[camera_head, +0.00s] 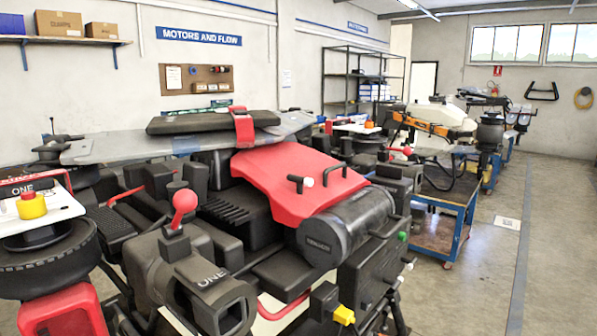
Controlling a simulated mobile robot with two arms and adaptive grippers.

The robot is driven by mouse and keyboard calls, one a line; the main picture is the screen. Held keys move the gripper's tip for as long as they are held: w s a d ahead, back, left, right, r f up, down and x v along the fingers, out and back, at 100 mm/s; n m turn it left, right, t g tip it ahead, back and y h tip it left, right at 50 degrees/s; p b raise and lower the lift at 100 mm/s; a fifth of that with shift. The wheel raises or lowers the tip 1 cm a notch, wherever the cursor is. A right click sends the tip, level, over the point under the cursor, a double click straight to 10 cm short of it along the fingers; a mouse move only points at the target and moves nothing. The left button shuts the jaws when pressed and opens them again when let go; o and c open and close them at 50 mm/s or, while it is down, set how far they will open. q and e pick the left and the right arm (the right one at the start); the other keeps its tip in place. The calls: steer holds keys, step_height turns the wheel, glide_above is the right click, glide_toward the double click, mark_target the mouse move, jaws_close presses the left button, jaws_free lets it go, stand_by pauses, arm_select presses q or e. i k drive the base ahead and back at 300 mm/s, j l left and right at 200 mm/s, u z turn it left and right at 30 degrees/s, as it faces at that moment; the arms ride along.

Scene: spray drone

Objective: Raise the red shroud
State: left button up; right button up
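The red shroud (272,178) is a broad, sloped red cover on the middle of the black machine. Its lower front edge lies close to a black cylinder (345,228). A black bar handle (336,174) and a small black knob with a pale tip (300,183) stand on or beside its right part. A red strap-like piece (243,127) stands behind its upper edge, by a black pad (213,122). Neither of my grippers is seen, and nothing of mine touches the shroud.
A yellow-capped part (343,315) sticks out at the front. A blue-framed cart (441,222) stands to the right. The floor (560,230) at the far right is clear.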

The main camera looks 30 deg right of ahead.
mark_target(267, 167)
steer(key=l, duration=0.7)
steer(key=k+l, duration=0.15)
steer(key=l, duration=0.55)
